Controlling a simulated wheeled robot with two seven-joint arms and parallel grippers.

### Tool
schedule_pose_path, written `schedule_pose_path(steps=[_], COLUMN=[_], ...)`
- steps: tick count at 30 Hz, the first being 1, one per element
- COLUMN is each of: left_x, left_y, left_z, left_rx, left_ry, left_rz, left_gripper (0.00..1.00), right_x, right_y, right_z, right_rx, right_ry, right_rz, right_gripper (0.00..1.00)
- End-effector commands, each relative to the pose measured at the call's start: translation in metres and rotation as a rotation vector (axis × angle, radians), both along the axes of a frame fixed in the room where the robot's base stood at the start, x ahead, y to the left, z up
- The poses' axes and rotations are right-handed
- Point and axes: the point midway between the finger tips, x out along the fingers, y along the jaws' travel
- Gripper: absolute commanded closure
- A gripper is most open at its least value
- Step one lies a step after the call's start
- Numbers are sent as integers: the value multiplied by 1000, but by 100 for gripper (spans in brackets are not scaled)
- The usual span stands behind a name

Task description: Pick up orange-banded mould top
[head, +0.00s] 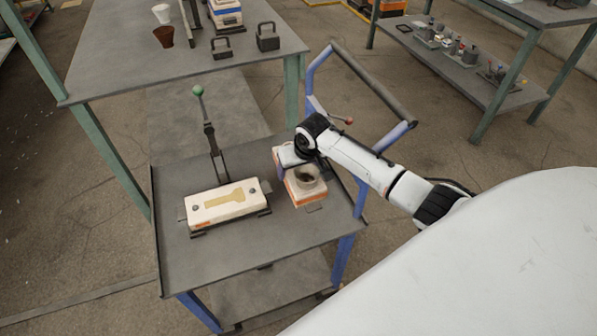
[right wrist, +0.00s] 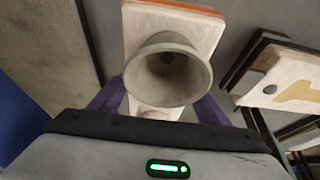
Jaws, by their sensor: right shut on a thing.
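The orange-banded mould top (head: 302,190) is a pale block with an orange band and a round grey pouring cup (head: 307,177). It is at the right part of the cart top; I cannot tell whether it touches the surface below. My right gripper (head: 281,172) is shut on it. In the right wrist view the purple fingers (right wrist: 158,100) stand on both sides of the cup, and the mould top (right wrist: 185,28) extends behind it with its orange edge showing. Where the fingers touch is hidden. My left gripper is not in view.
A pale mould half (head: 228,203) with a yellow, key-shaped area lies left on the cart (head: 180,262). A lever with a green ball (head: 198,91) stands behind it. A workbench (head: 120,65) stands at the back left.

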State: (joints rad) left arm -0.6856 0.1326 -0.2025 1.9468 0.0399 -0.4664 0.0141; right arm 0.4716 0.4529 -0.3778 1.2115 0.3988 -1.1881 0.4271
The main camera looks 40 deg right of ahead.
Motion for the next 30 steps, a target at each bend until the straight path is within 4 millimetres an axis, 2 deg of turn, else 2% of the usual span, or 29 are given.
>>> schedule_pose_path(steps=[8,21,25,30], left_x=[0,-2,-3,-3], left_y=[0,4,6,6], left_z=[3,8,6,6], left_rx=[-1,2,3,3], left_ry=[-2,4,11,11], left_rz=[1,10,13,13], left_gripper=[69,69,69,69], right_x=[3,3,3,3], right_y=[-1,0,-1,-1], right_z=[11,84,97,104], right_rx=[0,1,0,1], right_ry=[-8,-10,-9,-8], right_rz=[0,0,-1,-1], right_gripper=[86,86,86,86])
